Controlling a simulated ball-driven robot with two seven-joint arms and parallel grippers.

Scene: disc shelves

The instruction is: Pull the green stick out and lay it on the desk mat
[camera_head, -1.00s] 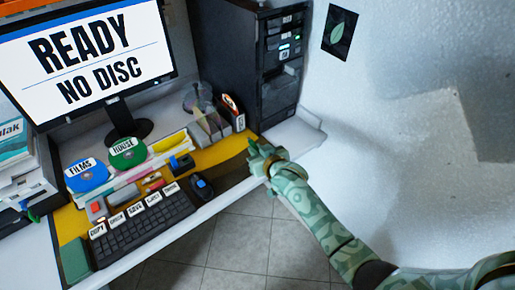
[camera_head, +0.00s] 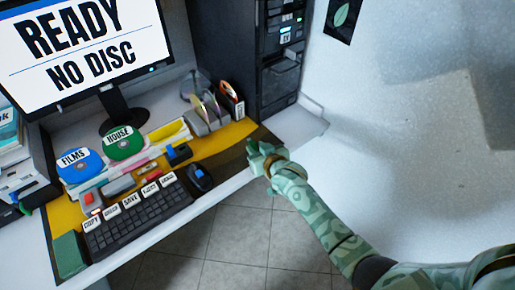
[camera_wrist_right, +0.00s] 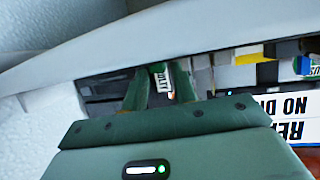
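The yellow and dark desk mat (camera_head: 222,143) lies along the front of the desk, under the keyboard and mouse. My right gripper (camera_head: 260,155) is at the mat's right end, by the desk's front edge. In the right wrist view its two green fingers (camera_wrist_right: 160,88) stand apart, with no held object seen between them; a small white label shows beyond the gap. I cannot clearly make out the green stick. A small green light shows on the black computer tower (camera_head: 272,65), but I cannot tell whether it is the stick. My left gripper is out of view.
The keyboard (camera_head: 140,215), mouse (camera_head: 199,177) and green and blue discs crowd the mat's left and middle. A disc rack (camera_head: 210,115) stands behind the mat. The monitor (camera_head: 85,50) reads "READY NO DISC". The mat's right end is fairly clear.

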